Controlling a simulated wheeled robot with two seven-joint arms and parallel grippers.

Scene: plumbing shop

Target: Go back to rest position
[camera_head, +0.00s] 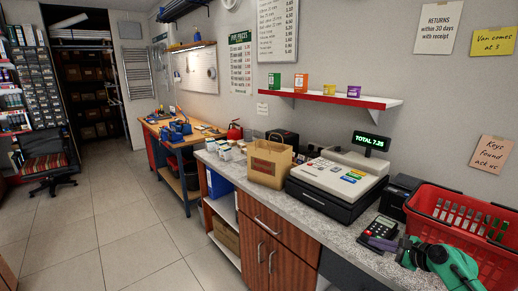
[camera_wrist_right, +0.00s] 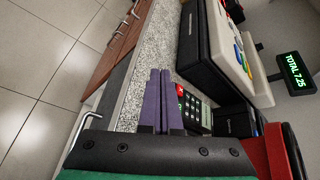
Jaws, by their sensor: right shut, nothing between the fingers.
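My right gripper (camera_head: 402,252) is at the lower right of the head view, over the counter beside the card reader (camera_head: 381,229). Its green wrist and forearm run out of the picture at the lower right, in front of the red basket. In the right wrist view its two purple fingers (camera_wrist_right: 159,100) lie side by side, shut and empty. The card reader's keypad (camera_wrist_right: 191,108) shows just beyond the fingers there. I cannot tell whether the fingers touch it. My left gripper is in neither view.
The red basket (camera_head: 456,207) stands close to my right arm. The cash register (camera_head: 337,182) and a paper bag (camera_head: 270,163) stand farther along the grey counter (camera_head: 340,238). A red-edged shelf (camera_head: 338,99) hangs above. The tiled floor (camera_head: 110,220) at the left is open.

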